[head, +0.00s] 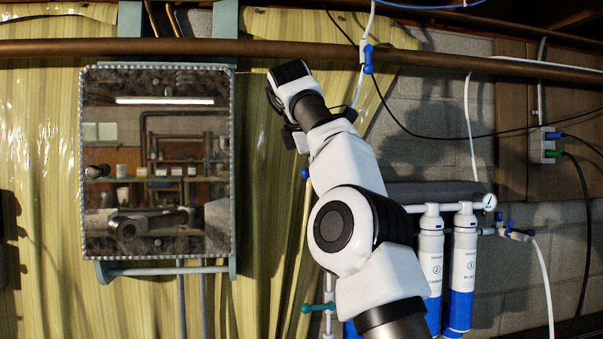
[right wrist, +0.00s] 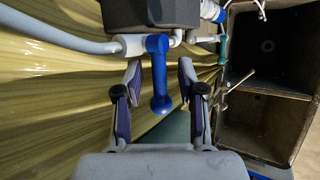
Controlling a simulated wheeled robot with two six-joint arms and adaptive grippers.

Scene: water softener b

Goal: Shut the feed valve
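In the right wrist view, a valve with a blue lever handle (right wrist: 159,88) sits on a white fitting (right wrist: 131,45) at the end of a thick grey pipe. No label shows whether it is the feed valve. My right gripper (right wrist: 160,70) is open, one finger on each side of the blue lever, with visible gaps; I cannot tell the depth between them. In the head view, my right arm hides most of its gripper, and a small blue part (head: 305,173) shows beside the arm. My left gripper is in neither view.
A teal handle (head: 318,307) hangs low beside my arm. A blue inline valve (head: 368,58) is above. A mirror-like panel (head: 157,160) hangs at left.

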